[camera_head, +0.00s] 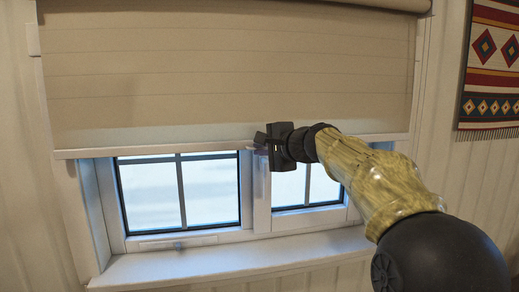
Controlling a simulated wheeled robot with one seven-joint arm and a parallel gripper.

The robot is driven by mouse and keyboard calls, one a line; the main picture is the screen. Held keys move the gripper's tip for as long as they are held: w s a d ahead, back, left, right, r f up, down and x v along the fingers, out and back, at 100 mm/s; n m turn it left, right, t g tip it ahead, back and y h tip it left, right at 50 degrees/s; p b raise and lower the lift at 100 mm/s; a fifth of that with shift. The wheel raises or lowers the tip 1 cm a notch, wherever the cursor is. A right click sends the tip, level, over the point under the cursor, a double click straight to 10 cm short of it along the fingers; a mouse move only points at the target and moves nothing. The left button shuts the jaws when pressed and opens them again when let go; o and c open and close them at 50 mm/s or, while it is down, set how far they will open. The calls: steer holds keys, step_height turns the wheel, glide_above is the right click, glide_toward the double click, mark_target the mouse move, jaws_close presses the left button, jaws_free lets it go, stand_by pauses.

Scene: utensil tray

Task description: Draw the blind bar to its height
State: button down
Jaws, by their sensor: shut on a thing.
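The beige roller blind (220,75) hangs over the upper part of the window. Its pale bottom bar (150,150) runs level across the window, above the lower panes. My gripper (259,142) is at the middle of the bar, shut on it. The gripper body and my arm come in from the lower right and hide part of the bar and of the right pane. The fingertips are small and dark, and their exact hold is partly hidden.
Below the bar, two window panes (178,195) show, with a white frame and a white sill (235,257). A patterned red hanging (490,65) is on the wall at the right. The space in front of the left pane is clear.

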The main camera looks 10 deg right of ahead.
step_height(320, 180, down, 6)
steer(key=b, duration=0.4)
steer(key=shift+a+f+b, duration=0.15)
steer(key=shift+b, duration=0.2)
steer(key=c, duration=1.8)
jaws_free()
steer(key=shift+w+a, duration=0.1)
steer(key=shift+a, duration=0.05)
steer(key=shift+c, duration=0.2)
steer(key=shift+w, duration=0.1)
steer(key=v, duration=1.7)
steer(key=shift+s+d+b, duration=0.25)
steer(key=shift+s+b, duration=0.05)
steer(key=shift+b, duration=0.1)
